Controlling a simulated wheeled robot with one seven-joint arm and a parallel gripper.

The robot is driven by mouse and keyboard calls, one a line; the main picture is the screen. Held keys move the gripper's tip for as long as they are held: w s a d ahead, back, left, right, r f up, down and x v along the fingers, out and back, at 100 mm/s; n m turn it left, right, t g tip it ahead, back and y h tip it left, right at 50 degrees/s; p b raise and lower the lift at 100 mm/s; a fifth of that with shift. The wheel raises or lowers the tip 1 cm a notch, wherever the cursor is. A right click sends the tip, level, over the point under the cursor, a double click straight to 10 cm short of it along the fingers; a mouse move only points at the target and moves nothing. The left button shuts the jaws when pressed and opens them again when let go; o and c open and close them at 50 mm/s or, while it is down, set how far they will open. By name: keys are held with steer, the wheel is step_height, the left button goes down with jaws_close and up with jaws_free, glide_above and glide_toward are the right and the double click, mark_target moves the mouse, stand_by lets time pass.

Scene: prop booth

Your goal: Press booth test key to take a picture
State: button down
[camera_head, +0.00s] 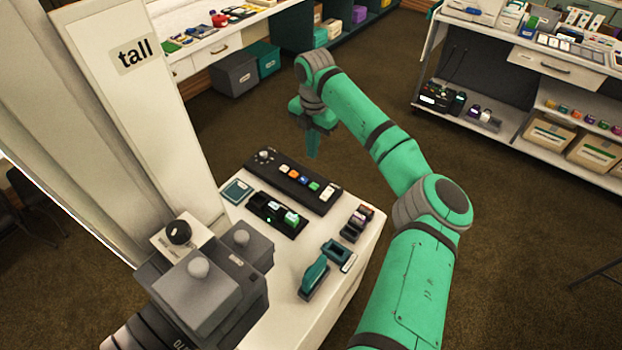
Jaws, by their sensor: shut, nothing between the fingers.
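A long black control panel (276,179) lies on the white table, with a knob (263,155) at its left end. Small keys run along it: a white key, an orange key (293,174), a blue key (304,180), a green key (314,186) and a white labelled key (327,192). Their labels are too small to read, so I cannot tell which is the booth test key. My gripper (313,154) points down, shut and empty, above and behind the panel's right half in the picture. It appears apart from the keys.
A black tray (262,211) with small blocks, a teal pad (237,190), a teal stapler-like object (313,275) and small dark blocks (357,222) share the white table (262,268). A tall white board (150,110) stands at left. Shelves (480,125) stand back right; brown floor lies between.

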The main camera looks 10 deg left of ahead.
mark_target(314, 186)
steer(key=shift+d+r, duration=0.1)
steer(key=shift+d, duration=0.25)
step_height(314, 186, down, 14)
stand_by(0.7)
steer(key=shift+s+f, duration=0.15)
steer(key=shift+f, duration=0.95)
steer(key=shift+r, duration=0.1)
step_height(314, 186, up, 15)
steer(key=shift+w, duration=0.2)
